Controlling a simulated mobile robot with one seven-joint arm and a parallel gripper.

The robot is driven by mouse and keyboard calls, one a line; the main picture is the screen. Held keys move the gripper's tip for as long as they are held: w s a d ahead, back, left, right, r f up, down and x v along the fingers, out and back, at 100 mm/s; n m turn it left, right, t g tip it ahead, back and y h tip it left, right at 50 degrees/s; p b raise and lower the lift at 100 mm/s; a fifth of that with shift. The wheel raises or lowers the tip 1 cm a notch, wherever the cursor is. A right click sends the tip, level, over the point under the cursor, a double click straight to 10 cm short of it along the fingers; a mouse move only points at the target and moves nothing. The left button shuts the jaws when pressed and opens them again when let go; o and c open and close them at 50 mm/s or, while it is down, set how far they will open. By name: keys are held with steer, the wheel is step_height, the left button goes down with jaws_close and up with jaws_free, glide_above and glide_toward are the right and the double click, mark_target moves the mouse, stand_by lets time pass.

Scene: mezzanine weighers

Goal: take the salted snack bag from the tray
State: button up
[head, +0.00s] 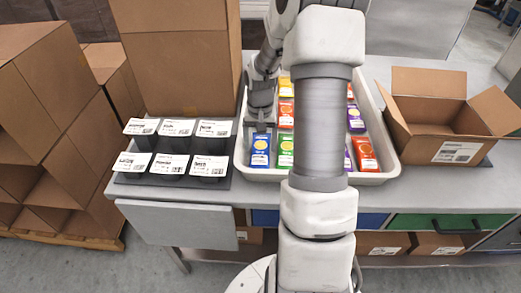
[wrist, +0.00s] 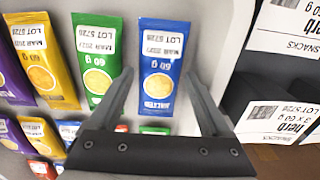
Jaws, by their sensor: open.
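The salted snack bag (head: 260,148) is blue with a yellow disc and lies at the front left corner of the white tray (head: 375,178). In the wrist view the same blue salted bag (wrist: 161,62) shows between my two fingers, its lettering upside down. My gripper (head: 262,122) is over the left side of the tray, close to the blue bag. It also shows in the wrist view (wrist: 162,85), open, with one finger on each side of the bag. I cannot tell how far the fingertips are above it.
A green bag (wrist: 95,62) lies beside the blue one, with a yellow bag (wrist: 43,58) beyond. Black holders with white label cards (head: 176,128) stand left of the tray. An open cardboard box (head: 440,110) is to its right. Stacked cartons (head: 170,50) rise behind the holders.

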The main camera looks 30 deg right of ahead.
step_height(320, 180, down, 2)
steer(key=shift+f, duration=0.2)
steer(key=c, duration=1)
steer(key=shift+r, duration=0.2)
